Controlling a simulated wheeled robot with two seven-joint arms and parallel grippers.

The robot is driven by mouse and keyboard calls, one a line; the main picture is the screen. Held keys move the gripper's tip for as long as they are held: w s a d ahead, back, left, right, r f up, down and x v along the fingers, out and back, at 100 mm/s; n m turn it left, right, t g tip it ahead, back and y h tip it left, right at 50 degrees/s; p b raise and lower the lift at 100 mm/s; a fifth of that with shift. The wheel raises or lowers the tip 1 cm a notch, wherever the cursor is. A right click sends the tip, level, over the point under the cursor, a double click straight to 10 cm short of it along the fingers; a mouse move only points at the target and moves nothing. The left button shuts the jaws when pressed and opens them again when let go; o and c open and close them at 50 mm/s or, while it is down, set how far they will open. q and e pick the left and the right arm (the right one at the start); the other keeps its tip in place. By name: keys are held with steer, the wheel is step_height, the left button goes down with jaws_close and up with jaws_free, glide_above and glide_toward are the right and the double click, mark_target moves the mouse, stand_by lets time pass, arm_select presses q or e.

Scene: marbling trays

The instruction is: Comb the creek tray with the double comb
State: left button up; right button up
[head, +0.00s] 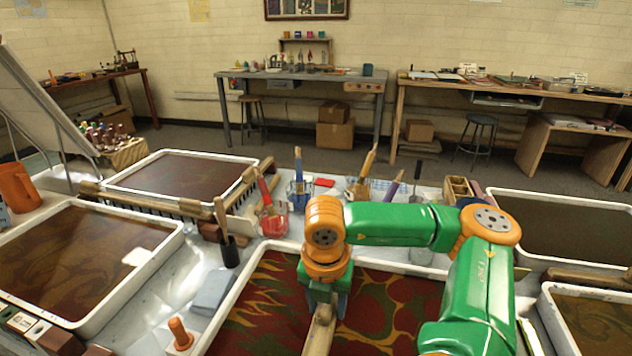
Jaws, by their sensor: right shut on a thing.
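My right gripper (324,294) points down over the front middle tray (228,306), which has a white rim and a swirled red, dark green and yellow surface. It is shut on a pale wooden bar (319,335), which looks like the back of the double comb. The bar runs toward the bottom edge of the picture. Its teeth are hidden, so I cannot tell whether they touch the surface. I cannot read a label that names this tray as the creek tray. My left gripper is not in view.
Other white-rimmed trays stand at left (167,243), back left (247,163), back right (560,199) and front right (552,310). A toothed wooden comb (150,202) lies by the back left tray. A red-filled jar (273,222) and an orange-handled block (180,336) stand near the middle tray.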

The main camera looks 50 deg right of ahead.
steer(key=s+b, duration=0.1)
steer(key=s+d+b, duration=0.1)
steer(key=s+b, duration=0.1)
steer(key=s+d+b, duration=0.1)
steer(key=s+b, duration=0.1)
steer(key=shift+s+d+f, duration=0.1)
steer(key=shift+d+f, duration=0.05)
steer(key=shift+f, duration=0.05)
steer(key=shift+s+d+r+b, duration=0.1)
steer(key=shift+s+d+b, duration=0.2)
steer(key=shift+s, duration=0.25)
steer(key=shift+s+d+r+b, duration=0.1)
steer(key=shift+s+d+b, duration=0.05)
steer(key=shift+s+b, duration=0.3)
steer(key=shift+s, duration=0.25)
steer(key=shift+s+d, duration=0.15)
steer(key=s+b, duration=0.1)
steer(key=s+d+b, duration=0.1)
steer(key=s, duration=0.1)
steer(key=shift+d, duration=0.1)
steer(key=shift+s+d+b, duration=0.25)
steer(key=shift+s+b, duration=0.1)
steer(key=shift+s, duration=0.35)
steer(key=shift+s+d+b, duration=0.3)
steer(key=shift+s, duration=0.4)
steer(key=shift+s+d+b, duration=0.25)
steer(key=shift+s+b, duration=0.1)
steer(key=shift+s, duration=0.35)
